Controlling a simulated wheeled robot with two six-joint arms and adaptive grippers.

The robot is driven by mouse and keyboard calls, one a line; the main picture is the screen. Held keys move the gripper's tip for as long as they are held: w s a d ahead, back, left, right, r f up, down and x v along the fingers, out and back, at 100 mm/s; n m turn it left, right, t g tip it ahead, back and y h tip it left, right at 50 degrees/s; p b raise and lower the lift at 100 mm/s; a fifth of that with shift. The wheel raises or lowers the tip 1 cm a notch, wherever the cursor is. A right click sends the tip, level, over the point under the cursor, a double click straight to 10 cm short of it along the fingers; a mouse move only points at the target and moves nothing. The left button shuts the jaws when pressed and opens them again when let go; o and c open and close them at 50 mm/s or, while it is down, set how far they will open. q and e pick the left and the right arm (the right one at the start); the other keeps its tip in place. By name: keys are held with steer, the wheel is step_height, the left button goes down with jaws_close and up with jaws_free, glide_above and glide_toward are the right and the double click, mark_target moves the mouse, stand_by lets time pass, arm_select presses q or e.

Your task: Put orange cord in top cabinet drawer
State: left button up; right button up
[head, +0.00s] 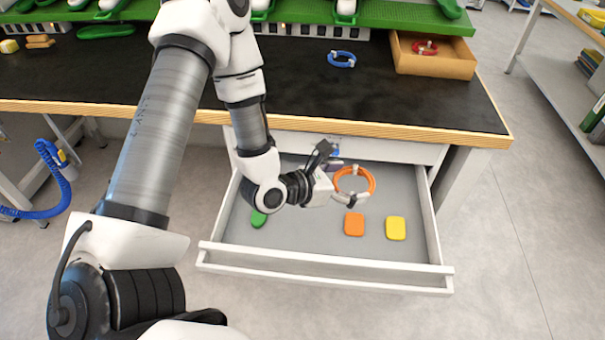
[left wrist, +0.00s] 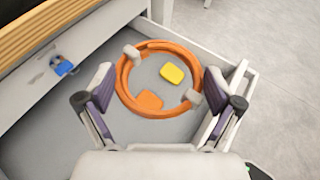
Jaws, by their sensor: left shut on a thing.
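An orange cord (head: 373,183), coiled in a ring with pale ties, is held by my left gripper (head: 343,182). In the left wrist view the orange coil (left wrist: 122,90) lies between the two fingers of the left gripper (left wrist: 158,88). The cabinet drawer (head: 325,265) under the workbench is pulled open. The gripper and cord are over its inside; how high above the drawer floor I cannot tell exactly. My right gripper is not in view.
The drawer holds an orange block (head: 354,224), a yellow block (head: 396,228) and a green piece (head: 259,218). On the black workbench (head: 420,105) are a blue cord (head: 341,59) and a wooden box (head: 435,65) with a red cord (head: 425,48).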

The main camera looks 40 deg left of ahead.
arm_select(q)
steer(key=w+a+f+n+y+b, duration=0.25)
steer(key=w+a+f+b, duration=0.25)
steer(key=a+f+b, duration=1.05)
steer(key=shift+t, duration=0.3)
steer(key=d+f+b, duration=0.1)
steer(key=f, duration=0.1)
steer(key=d+f+b, duration=0.1)
steer(key=f+b, duration=0.1)
steer(key=f, duration=0.1)
steer(key=d+f+b, duration=0.1)
steer(key=f+b, duration=0.1)
steer(key=shift+w+d+f, duration=0.15)
steer(key=shift+d+f, duration=0.05)
steer(key=shift+f, duration=0.05)
steer(key=shift+w+f, duration=0.1)
steer(key=shift+f, duration=0.05)
steer(key=shift+f+b, duration=0.2)
steer(key=shift+b, duration=0.25)
steer(key=o, duration=0.9)
steer(key=shift+r, duration=0.1)
